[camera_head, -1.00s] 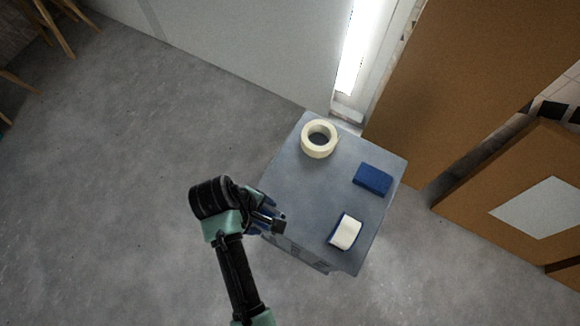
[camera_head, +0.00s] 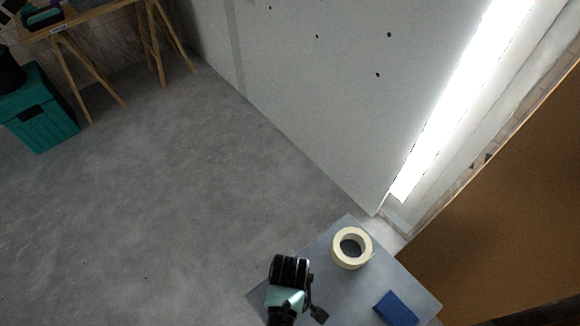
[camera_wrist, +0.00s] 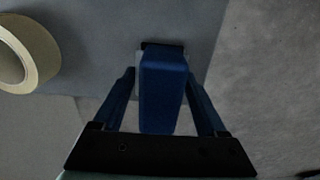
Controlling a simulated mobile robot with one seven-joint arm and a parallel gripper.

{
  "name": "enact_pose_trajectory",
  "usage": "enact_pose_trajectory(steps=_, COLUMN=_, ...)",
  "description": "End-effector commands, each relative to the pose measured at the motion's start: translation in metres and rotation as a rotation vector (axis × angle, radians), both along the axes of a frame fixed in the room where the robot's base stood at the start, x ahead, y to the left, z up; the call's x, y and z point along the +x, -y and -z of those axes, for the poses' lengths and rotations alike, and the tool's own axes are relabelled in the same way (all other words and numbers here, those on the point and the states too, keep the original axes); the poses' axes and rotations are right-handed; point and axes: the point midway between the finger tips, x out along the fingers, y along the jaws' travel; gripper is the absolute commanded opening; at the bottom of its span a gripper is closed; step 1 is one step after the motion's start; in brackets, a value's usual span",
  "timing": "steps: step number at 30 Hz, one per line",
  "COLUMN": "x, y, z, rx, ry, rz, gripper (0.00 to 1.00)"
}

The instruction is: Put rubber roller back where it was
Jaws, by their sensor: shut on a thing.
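A blue thing, which looks like the rubber roller (camera_wrist: 163,95), is held between the two fingers of my gripper (camera_wrist: 161,80) in the wrist view. Its far end shows a narrow dark strip and a pale edge; most of that end is hidden. The grey table top (camera_wrist: 110,25) lies under it. In the head view my gripper (camera_head: 316,312) is low in the picture, over the left part of the table (camera_head: 335,290). The roller cannot be made out clearly there. Whether it touches the table I cannot tell.
A cream tape roll (camera_head: 338,256) stands on the table, and a blue block (camera_head: 396,308) lies to its right. A white wall panel (camera_head: 310,80) and a brown board (camera_head: 480,230) rise behind. A teal box (camera_head: 42,125) stands far left. The floor left of the table is clear.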

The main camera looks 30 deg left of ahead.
Motion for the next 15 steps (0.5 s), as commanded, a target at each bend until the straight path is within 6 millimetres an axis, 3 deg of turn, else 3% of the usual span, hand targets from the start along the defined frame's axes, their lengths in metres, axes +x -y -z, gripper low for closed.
enact_pose_trajectory(steps=3, x=0.0006, y=-0.0003, z=0.0137, rx=0.000, ry=0.001, rz=0.000, gripper=0.23)
enact_pose_trajectory(steps=14, x=0.0006, y=-0.0002, z=0.0173, rx=0.000, ry=0.002, rz=0.000, gripper=0.23)
enact_pose_trajectory(steps=15, x=0.0002, y=0.0001, z=0.0176, rx=0.000, ry=0.001, rz=0.000, gripper=0.78)
